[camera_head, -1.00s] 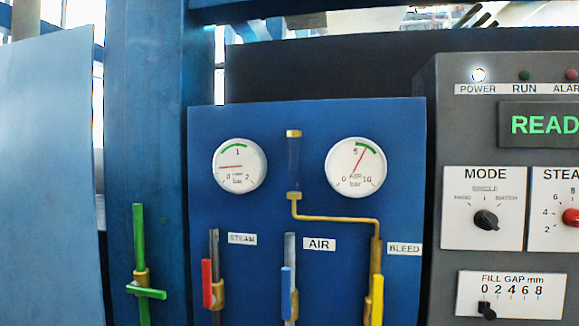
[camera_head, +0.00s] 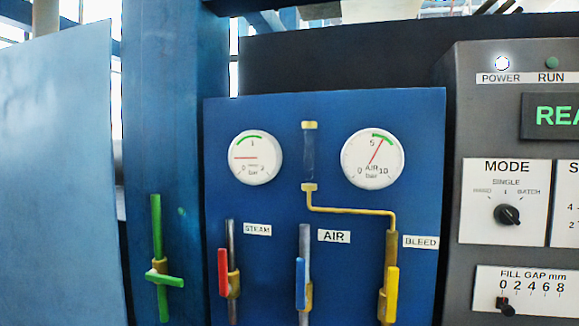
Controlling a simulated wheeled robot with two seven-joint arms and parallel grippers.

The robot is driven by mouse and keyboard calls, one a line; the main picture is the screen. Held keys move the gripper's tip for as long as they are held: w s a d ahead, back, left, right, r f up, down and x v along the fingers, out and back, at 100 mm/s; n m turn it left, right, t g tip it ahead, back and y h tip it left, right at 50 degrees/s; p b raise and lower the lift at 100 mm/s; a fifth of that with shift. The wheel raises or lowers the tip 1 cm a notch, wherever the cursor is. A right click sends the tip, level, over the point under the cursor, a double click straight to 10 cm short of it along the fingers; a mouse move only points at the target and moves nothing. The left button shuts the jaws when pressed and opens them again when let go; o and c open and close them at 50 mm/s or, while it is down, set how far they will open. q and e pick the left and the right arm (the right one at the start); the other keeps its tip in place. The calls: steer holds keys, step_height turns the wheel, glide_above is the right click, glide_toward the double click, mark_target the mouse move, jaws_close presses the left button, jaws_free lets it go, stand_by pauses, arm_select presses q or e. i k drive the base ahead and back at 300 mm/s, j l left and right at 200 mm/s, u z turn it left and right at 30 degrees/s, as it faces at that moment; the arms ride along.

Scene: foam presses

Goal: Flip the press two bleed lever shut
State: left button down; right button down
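The yellow bleed lever (camera_head: 392,293) is at the lower right of the blue valve panel (camera_head: 270,203), below the BLEED label (camera_head: 420,242). Its handle stands upright, in line with the brass pipe (camera_head: 352,211) that comes down to it. Which press this panel belongs to cannot be read here. Neither of my grippers is in view.
Beside it are the blue air lever (camera_head: 300,283) and red steam lever (camera_head: 223,272), both upright. A green lever (camera_head: 165,279) lies nearly crosswise on the left post. The grey control cabinet (camera_head: 459,130) stands right. Two gauges (camera_head: 255,157) (camera_head: 372,158) are above.

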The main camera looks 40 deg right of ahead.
mark_target(390, 309)
steer(key=l+z, duration=0.15)
steer(key=z, duration=1.5)
